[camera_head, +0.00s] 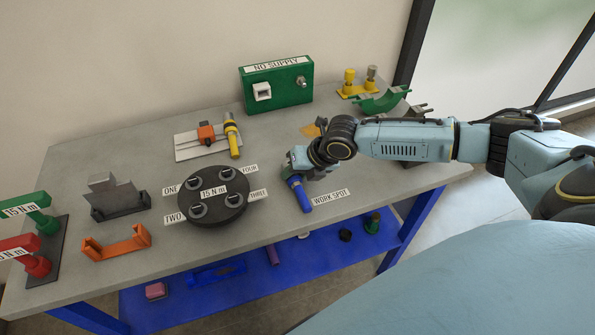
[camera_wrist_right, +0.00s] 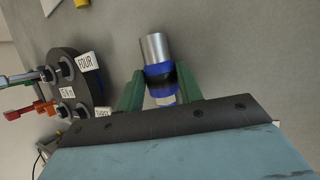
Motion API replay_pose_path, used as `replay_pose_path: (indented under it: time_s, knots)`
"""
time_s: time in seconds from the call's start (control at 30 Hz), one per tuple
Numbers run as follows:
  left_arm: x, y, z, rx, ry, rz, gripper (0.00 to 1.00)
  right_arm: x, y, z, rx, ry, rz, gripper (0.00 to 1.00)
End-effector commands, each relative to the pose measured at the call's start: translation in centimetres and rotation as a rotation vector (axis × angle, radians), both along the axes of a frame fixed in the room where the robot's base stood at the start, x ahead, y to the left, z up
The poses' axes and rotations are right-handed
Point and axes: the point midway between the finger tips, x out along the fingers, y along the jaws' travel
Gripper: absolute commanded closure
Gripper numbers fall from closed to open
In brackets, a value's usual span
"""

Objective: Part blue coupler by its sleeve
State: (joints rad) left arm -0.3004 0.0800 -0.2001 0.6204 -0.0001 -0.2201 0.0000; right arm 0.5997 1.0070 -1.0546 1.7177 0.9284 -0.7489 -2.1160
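The blue coupler (camera_head: 299,197) lies on the table beside the WORK SPOT label. Its blue end points toward the table's front. In the right wrist view the coupler (camera_wrist_right: 160,77) shows a bare silver end, a blue body and a dark band. My right gripper (camera_head: 290,174) is at the coupler's far end. In the right wrist view its two green fingers (camera_wrist_right: 160,88) are closed in on both sides of the blue and dark part and appear to touch it. My left gripper is out of view.
A black turntable (camera_head: 212,216) marked ONE to FOUR stands left of the coupler. A green NO SUPPLY box (camera_head: 279,88) is behind. A yellow tool (camera_head: 232,135), an orange bracket (camera_head: 117,243) and a grey block (camera_head: 115,195) stand farther left. Bare table lies around the coupler.

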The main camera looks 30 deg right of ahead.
Motion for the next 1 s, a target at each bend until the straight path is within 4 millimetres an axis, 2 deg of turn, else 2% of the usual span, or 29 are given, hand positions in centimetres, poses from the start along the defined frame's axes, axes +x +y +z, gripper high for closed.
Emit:
replay_pose_path:
  time_s: [0.03,0.13,0.73,0.87,1.0]
  knots:
    - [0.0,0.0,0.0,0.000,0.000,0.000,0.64,0.0,-0.1,-0.1,-0.003,0.001,-0.001,0.56]
    - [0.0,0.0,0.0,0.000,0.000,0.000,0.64,0.0,-0.2,-0.1,-0.005,0.003,-0.002,0.43]
    - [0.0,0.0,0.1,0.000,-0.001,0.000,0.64,-0.4,-0.7,-0.5,-0.016,0.016,-0.007,0.43]
    - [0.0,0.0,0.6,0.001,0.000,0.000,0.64,-0.4,-0.6,0.5,-0.016,0.016,-0.007,0.43]
    - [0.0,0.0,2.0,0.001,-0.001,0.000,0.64,-0.2,-0.5,3.1,-0.012,0.009,-0.005,0.43]
